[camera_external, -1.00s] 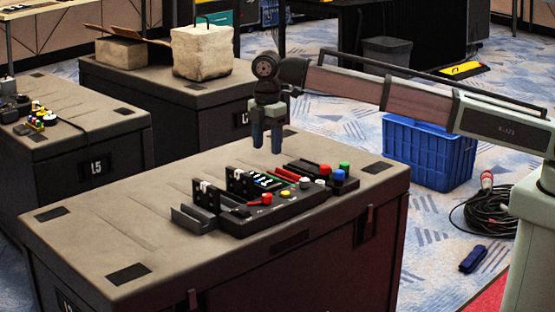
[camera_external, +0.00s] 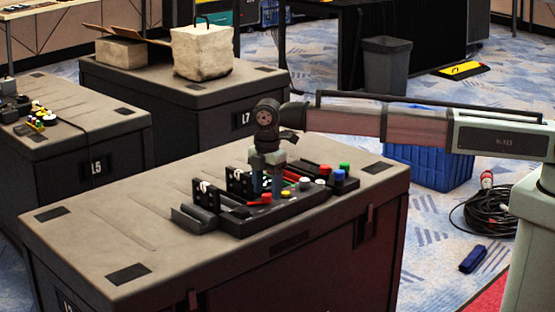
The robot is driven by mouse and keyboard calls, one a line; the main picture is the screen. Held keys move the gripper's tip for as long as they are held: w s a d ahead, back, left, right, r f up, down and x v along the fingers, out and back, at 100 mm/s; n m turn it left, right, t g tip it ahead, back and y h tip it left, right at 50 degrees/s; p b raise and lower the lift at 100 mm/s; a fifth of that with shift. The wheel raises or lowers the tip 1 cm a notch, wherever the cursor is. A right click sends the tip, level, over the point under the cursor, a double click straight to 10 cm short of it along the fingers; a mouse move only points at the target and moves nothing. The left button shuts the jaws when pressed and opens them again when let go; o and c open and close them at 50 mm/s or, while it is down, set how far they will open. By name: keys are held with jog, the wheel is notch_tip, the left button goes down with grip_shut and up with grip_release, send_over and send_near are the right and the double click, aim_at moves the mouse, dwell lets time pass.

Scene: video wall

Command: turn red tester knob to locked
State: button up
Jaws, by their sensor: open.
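The black tester panel (camera_external: 285,208) lies on the dark case top. Its red knob (camera_external: 266,198) shows near the front, left of a yellow button (camera_external: 285,194). Another red cap (camera_external: 325,170) sits further right at the back, beside a green and a blue one. My gripper (camera_external: 266,187) points down over the panel, fingers open, with its blue fingertips just above or around the red knob. I cannot tell whether they touch it. The knob's marking and turn angle are too small to read.
The case top (camera_external: 120,225) is clear at left. Upright black holders (camera_external: 206,195) stand on the panel's left end, close to my gripper. Behind are a second case with a pale block (camera_external: 202,50) and a case (camera_external: 95,130) at left. A blue crate (camera_external: 430,160) stands on the floor.

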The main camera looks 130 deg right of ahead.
jog(key=shift+f, duration=0.55)
jog(key=shift+c, duration=0.3)
jog(key=c, duration=1)
jog(key=shift+m, duration=0.4)
jog(key=m, duration=0.5)
jog(key=shift+m, duration=0.3)
jog(key=m, duration=0.5)
jog(key=shift+a+m, duration=0.1)
jog(key=shift+m, duration=0.2)
